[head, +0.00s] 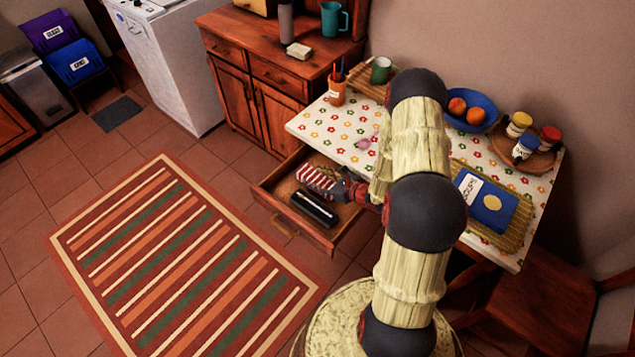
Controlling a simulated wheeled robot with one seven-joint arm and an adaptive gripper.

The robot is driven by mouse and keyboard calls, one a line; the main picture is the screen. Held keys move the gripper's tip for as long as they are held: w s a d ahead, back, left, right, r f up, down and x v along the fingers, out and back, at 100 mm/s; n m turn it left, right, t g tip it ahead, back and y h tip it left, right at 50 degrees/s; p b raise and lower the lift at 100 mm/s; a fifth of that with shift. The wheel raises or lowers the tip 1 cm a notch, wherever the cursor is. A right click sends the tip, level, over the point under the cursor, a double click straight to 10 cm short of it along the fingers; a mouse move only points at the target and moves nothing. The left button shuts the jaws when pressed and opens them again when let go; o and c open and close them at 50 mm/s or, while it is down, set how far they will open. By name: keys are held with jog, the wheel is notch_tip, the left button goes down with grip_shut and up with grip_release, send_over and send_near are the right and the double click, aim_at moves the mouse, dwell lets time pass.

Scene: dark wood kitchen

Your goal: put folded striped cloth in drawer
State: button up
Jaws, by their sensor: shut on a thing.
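The folded striped cloth (315,179), red and white, is between the fingers of my gripper (339,187). My gripper is shut on it and reaches in from the right. The cloth is over or inside the open drawer (275,213) under the table; I cannot tell whether it touches the drawer bottom. The drawer is pulled out, with its handle at the front. A long black object (313,208) lies in the drawer, in front of the cloth.
The flowered tabletop (325,125) above the drawer holds an orange pen cup (337,93), a green mug (380,70), a blue fruit bowl (488,112), several jars and a blue book (486,204). A wooden chair (545,300) stands at right. The striped rug (180,260) is clear.

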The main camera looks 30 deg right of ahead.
jog(key=shift+f, duration=0.25)
jog(key=shift+f, duration=0.2)
jog(key=o, duration=0.9)
jog(key=shift+r, duration=0.2)
